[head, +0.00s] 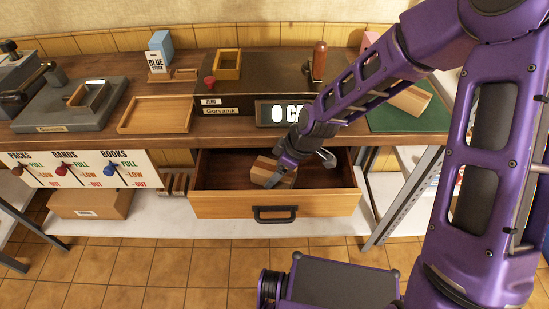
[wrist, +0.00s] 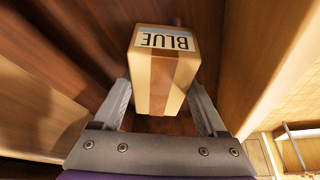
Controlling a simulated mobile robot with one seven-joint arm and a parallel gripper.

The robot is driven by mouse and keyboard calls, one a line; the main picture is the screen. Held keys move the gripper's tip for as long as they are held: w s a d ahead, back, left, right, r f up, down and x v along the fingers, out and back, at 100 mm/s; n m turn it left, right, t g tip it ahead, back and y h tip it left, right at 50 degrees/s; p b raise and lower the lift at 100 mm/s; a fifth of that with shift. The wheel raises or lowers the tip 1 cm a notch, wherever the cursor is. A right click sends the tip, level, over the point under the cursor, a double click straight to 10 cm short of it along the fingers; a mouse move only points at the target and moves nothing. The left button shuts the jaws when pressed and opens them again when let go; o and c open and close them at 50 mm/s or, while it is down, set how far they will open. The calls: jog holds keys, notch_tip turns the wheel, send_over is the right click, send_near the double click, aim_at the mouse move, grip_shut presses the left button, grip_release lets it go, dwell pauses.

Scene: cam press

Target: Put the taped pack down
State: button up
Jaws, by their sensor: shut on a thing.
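The taped pack (wrist: 158,85) is a small brown cardboard box with a darker tape strip and a label reading BLUE. In the wrist view it sits between the two fingers of my gripper (wrist: 160,105), which is shut on it. In the head view the pack (head: 268,172) is inside the open wooden drawer (head: 270,205), toward the left of its middle. My gripper (head: 284,177) reaches down into the drawer with it. I cannot tell whether the pack touches the drawer floor.
The drawer hangs open below the workbench (head: 172,140). A dark machine with a display (head: 283,113) stands above it. A wooden tray (head: 157,115) is to its left and a green mat (head: 405,118) to its right. A larger box (head: 90,203) lies on the white lower shelf (head: 200,228).

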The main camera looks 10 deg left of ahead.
jog(key=shift+d+f+b, duration=0.1)
jog(key=shift+f+b, duration=0.45)
jog(key=shift+f, duration=0.3)
jog(key=shift+f+b, duration=0.2)
jog(key=shift+b, duration=0.15)
jog(key=o, duration=1.4)
jog(key=shift+r, duration=0.1)
jog(key=shift+c, duration=0.2)
